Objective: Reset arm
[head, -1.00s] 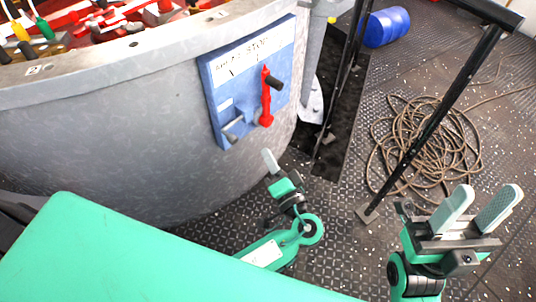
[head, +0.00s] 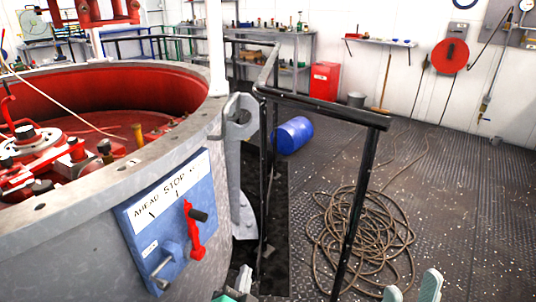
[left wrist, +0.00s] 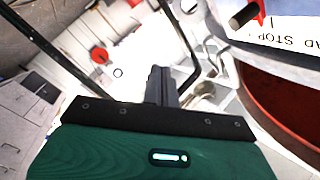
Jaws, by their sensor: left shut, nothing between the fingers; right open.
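My left gripper (head: 244,278) barely shows at the bottom edge of the head view, below the blue control panel and apart from it. In the left wrist view its fingers (left wrist: 161,84) are shut together with nothing between them. My right gripper (head: 411,289) shows only its two pale fingertips at the bottom right, spread apart and empty. The rest of both arms is out of the head view. The blue panel (head: 150,222) is marked AHEAD and STOP and carries a red lever (head: 194,232) with a black knob, standing near upright.
A large grey drum (head: 60,255) with red machinery fills the left. A black railing (head: 350,225) stands ahead of my right gripper. Coiled rope (head: 360,240) and a blue barrel (head: 293,135) lie on the deck. The deck at right is mostly clear.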

